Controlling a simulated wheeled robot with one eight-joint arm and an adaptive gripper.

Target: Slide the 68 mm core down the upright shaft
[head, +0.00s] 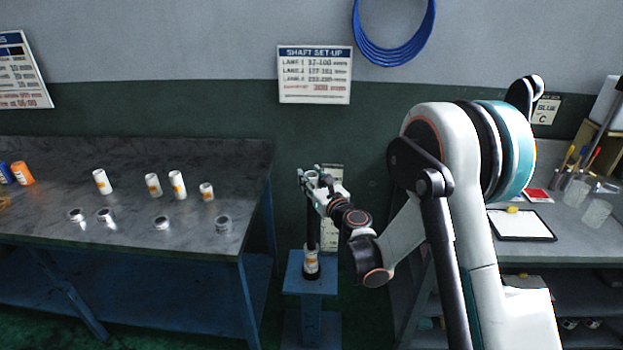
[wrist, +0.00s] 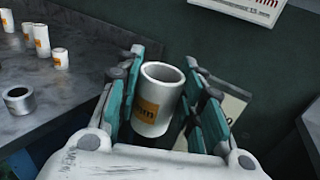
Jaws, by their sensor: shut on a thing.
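My gripper (head: 318,181) is shut on a white hollow core with an orange label (wrist: 152,104), which sits between the teal finger pads (wrist: 165,88) in the wrist view. The core is roughly upright, and its open top faces the camera. In the head view, the dark upright shaft (head: 312,233) stands directly below my gripper on a blue stand (head: 298,284). Another white core with an orange band (head: 311,263) is around the shaft's foot. My fingers hide the shaft's top, so I cannot tell whether the held core is around it. The core's size is not readable.
A grey-topped bench (head: 130,239) at left carries several white cores (head: 103,182) and metal rings (head: 223,224). Its right edge is close to the stand. At right, a counter (head: 590,235) holds a clipboard (head: 520,225) and jars. A wall sign (head: 314,75) hangs behind.

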